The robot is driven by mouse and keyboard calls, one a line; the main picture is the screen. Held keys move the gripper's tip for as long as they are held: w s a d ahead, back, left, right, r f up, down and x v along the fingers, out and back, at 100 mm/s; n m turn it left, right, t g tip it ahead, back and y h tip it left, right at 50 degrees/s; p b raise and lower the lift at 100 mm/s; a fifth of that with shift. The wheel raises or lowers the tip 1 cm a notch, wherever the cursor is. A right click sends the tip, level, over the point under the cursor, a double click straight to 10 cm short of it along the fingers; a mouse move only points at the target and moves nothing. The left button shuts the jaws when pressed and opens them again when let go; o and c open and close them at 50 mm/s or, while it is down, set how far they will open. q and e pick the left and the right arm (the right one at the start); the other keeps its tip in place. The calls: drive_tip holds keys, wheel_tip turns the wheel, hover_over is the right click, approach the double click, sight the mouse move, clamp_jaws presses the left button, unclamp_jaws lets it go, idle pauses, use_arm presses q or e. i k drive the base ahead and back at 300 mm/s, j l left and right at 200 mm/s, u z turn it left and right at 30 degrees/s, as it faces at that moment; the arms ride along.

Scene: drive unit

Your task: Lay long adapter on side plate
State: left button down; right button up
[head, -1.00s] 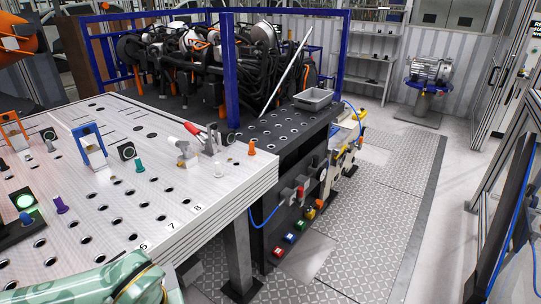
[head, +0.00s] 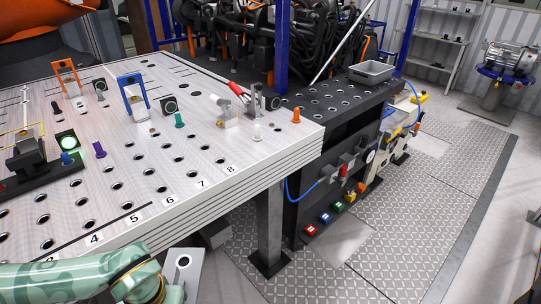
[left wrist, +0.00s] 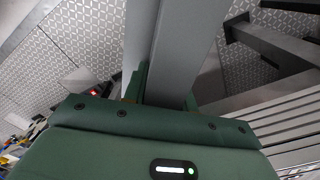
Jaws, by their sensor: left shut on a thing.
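My left gripper (left wrist: 160,88) is shut on a long grey bar, which I take to be the long adapter (left wrist: 172,45), in the left wrist view. In the head view the green left arm comes in at the bottom left. The adapter's grey end with a round hole (head: 184,264) shows beside my wrist, in front of the table's near edge. The fingers are hidden there. The dark perforated plate, likely the side plate (head: 325,98), adjoins the right end of the table, well beyond the adapter. My right gripper is not in view.
The light perforated table (head: 200,160) carries a blue bracket (head: 133,95), a red-handled clamp (head: 250,98) and several coloured pins. A grey tray (head: 371,71) stands on the dark plate's far part; its nearer part looks clear. Open floor (head: 420,210) lies to the right.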

sight(345, 94)
drive_tip(key=i+l+u, duration=0.1)
drive_tip(key=l, duration=0.25)
drive_tip(key=i+l+u, duration=0.1)
drive_tip(key=i+l, duration=0.3)
drive_tip(key=l, duration=0.35)
drive_tip(key=i+l+u, duration=0.15)
drive_tip(key=l, duration=0.2)
drive_tip(key=i+l+u, duration=0.1)
drive_tip(key=l, duration=0.3)
drive_tip(key=i+l+u, duration=0.2)
drive_tip(key=l, duration=0.35)
drive_tip(key=i+l+u, duration=0.15)
drive_tip(key=l, duration=0.4)
drive_tip(key=i+l+u, duration=0.2)
drive_tip(key=l, duration=0.4)
drive_tip(key=l+u, duration=0.15)
drive_tip(key=l, duration=0.45)
